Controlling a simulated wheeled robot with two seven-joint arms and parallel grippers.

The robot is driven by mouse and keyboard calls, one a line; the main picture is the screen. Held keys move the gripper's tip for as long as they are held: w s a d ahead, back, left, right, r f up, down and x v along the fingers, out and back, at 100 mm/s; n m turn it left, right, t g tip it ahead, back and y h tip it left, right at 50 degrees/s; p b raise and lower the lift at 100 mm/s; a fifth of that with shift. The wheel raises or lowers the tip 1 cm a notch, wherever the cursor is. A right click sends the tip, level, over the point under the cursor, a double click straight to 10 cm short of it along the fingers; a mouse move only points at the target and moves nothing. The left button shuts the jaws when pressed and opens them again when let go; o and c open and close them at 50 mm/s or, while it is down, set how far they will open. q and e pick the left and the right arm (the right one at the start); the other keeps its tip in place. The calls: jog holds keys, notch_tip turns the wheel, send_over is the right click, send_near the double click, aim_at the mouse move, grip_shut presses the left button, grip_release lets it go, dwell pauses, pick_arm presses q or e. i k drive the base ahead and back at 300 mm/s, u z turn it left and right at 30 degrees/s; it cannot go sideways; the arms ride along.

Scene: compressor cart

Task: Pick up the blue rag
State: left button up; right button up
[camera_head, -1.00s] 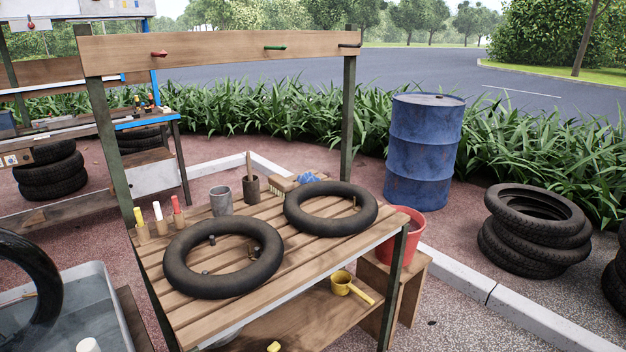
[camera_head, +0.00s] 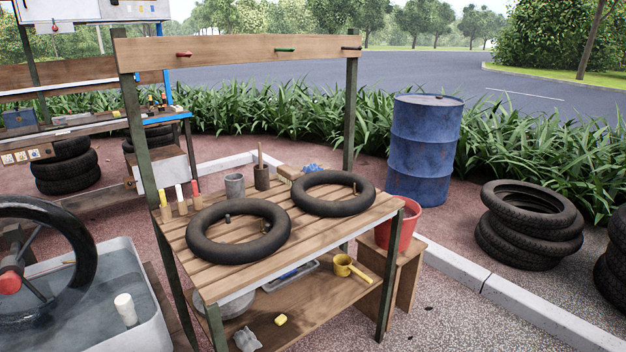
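The blue rag (camera_head: 311,167) is a small crumpled blue bundle at the back of the slatted wooden workbench (camera_head: 232,280). It lies behind the right-hand black inner tube (camera_head: 333,207), which hides its lower part. A wooden brush or block (camera_head: 287,172) is just to its left. Neither of my grippers is in view.
Another inner tube (camera_head: 239,258), grey cups (camera_head: 235,185) and marker-like sticks (camera_head: 180,203) are on the bench. A red bucket (camera_head: 407,225) on a wooden stool is at its right. A water tub (camera_head: 140,290) with a wheel is at left; a blue barrel (camera_head: 424,150) stands behind.

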aim_at(311, 167)
jog(key=z, duration=1)
jog(key=i, duration=0.4)
jog(key=z, duration=0.65)
jog(key=i, duration=1.3)
jog(key=u, duration=0.25)
